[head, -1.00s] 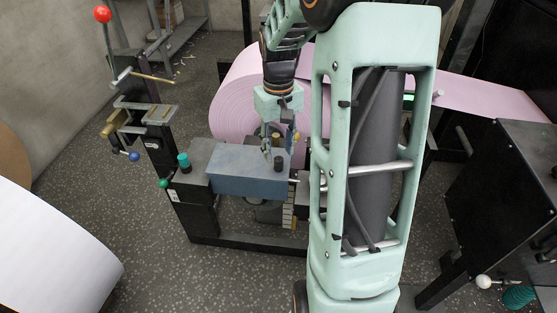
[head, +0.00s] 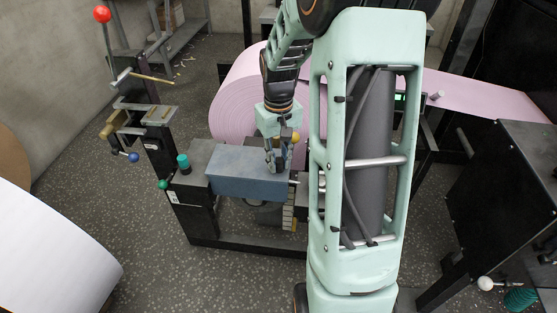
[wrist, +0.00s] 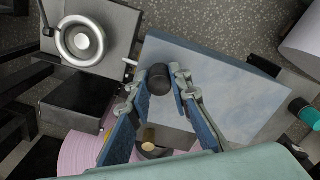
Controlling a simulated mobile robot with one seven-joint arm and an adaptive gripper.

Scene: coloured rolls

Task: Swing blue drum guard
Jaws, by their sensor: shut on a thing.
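The blue drum guard (head: 236,182) is a boxy grey-blue cover in front of the pink roll in the head view. It fills the middle right of the wrist view (wrist: 235,85). A black knob (wrist: 160,84) stands on the guard near its edge. My gripper (head: 276,166) is at the guard's right end, with the knob between its fingers. In the wrist view my gripper (wrist: 159,74) has its blue-padded fingers on either side of the knob, shut on it. In the head view the fingers mostly hide the knob.
A large pink roll (head: 234,105) stands behind the guard. A black post with a teal knob (head: 183,161) is at its left. A stand with a red ball lever (head: 102,14) is further left. A white roll (head: 50,255) lies front left. A handwheel (wrist: 80,40) shows in the wrist view.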

